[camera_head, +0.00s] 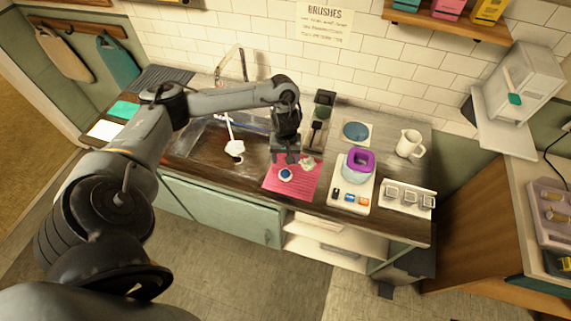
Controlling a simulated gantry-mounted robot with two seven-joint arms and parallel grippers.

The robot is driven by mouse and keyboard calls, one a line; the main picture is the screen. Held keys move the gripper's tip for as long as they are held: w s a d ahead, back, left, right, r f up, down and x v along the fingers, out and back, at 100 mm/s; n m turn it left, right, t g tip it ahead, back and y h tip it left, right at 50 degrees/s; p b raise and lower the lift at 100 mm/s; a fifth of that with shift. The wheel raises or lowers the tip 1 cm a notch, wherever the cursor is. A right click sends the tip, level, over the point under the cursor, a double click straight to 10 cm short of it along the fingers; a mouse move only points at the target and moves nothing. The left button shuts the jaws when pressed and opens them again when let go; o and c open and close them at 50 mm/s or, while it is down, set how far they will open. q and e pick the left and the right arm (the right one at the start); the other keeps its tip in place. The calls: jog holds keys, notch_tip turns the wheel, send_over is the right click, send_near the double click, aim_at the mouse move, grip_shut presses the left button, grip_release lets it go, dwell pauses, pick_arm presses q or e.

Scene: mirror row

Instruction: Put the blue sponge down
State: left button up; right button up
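My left gripper (285,156) points down over the far left part of a pink mat (304,186) on the dark counter. Its fingertips are small and dark here, and I cannot tell whether they are open or shut. A small round white item with a blue middle (285,175) is on the mat, just in front of the gripper. I cannot tell whether it is the sponge or whether it touches the fingers. A crumpled pale item (308,163) lies to the gripper's right. My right gripper is not in view.
A sink (205,150) with a white brush-like item (232,141) lies left. To the right are a blue disc on a pale square (356,131), a purple-rimmed container (358,164) on a white tray (348,205), a white jug (409,144) and a rack of small trays (409,198).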

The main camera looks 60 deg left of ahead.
pick_arm(q)
jog(key=w+d+m+t+h+p, duration=0.2)
jog(key=d+m+t, duration=0.7)
jog(key=d, duration=2.2)
jog(key=s+d+r+m+g, duration=0.2)
jog(key=s+r+m, duration=0.1)
jog(key=s+m, duration=0.1)
jog(key=s+a+g+y, duration=0.1)
jog(key=s+a, duration=0.2)
jog(key=s, duration=0.2)
jog(key=s+a+r+g, duration=0.1)
jog(key=s+a+g, duration=0.1)
jog(key=s, duration=0.4)
jog(key=shift+s+a+m+y+b, duration=0.3)
jog(key=shift+a+m+y+b, duration=0.1)
jog(key=shift+a, duration=0.45)
